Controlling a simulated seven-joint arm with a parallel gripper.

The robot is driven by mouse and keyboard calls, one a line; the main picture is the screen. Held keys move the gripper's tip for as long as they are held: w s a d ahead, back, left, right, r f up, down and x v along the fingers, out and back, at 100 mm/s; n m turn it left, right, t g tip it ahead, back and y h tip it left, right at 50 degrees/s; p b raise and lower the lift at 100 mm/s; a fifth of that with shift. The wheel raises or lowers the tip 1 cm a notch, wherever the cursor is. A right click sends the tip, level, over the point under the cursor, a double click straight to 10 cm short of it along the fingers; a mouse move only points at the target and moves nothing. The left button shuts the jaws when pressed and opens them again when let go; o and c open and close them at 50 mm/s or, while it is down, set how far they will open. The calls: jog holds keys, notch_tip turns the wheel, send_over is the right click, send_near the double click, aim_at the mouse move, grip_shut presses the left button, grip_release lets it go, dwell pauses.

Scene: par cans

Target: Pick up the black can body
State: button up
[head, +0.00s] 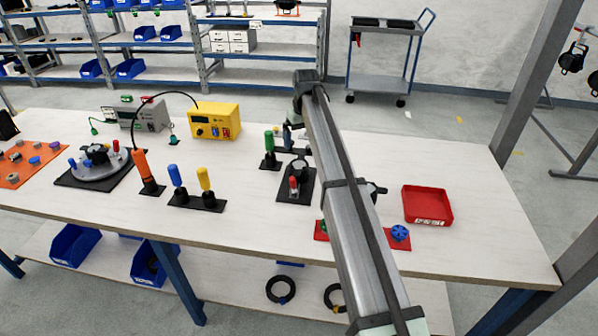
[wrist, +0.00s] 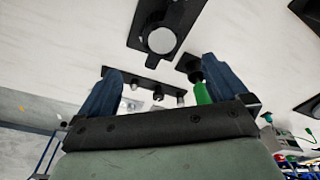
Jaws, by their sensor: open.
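A black can-like body with a pale round face (wrist: 162,38) shows at the top of the wrist view, on a black plate. In the head view a small dark body (head: 300,166) sits on a black plate beside a red-tipped clamp; it looks like the same thing, partly beside my arm. My gripper (wrist: 165,85) has its two dark blue fingers wide apart in the wrist view, with nothing held between them. The can body is beyond the fingertips, apart from them. In the head view my gripper (head: 288,138) is small and partly hidden behind my arm, close to the plate.
A green-handled tool (head: 269,143) stands close to my gripper. Yellow, blue and orange handles (head: 204,180) stand further left, near a yellow box (head: 214,122). A red tray (head: 427,206) and a blue knob (head: 400,233) are at the right. The right rear tabletop is clear.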

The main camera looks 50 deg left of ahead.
aim_at(299, 165)
jog(key=f, duration=0.4)
jog(key=a+f, duration=0.1)
jog(key=f, duration=0.8)
jog(key=shift+a+f, duration=0.15)
jog(key=shift+a, duration=0.25)
jog(key=c, duration=1.3)
jog(key=shift+c, duration=0.2)
jog(key=shift+w, duration=0.1)
notch_tip(299, 165, up, 13)
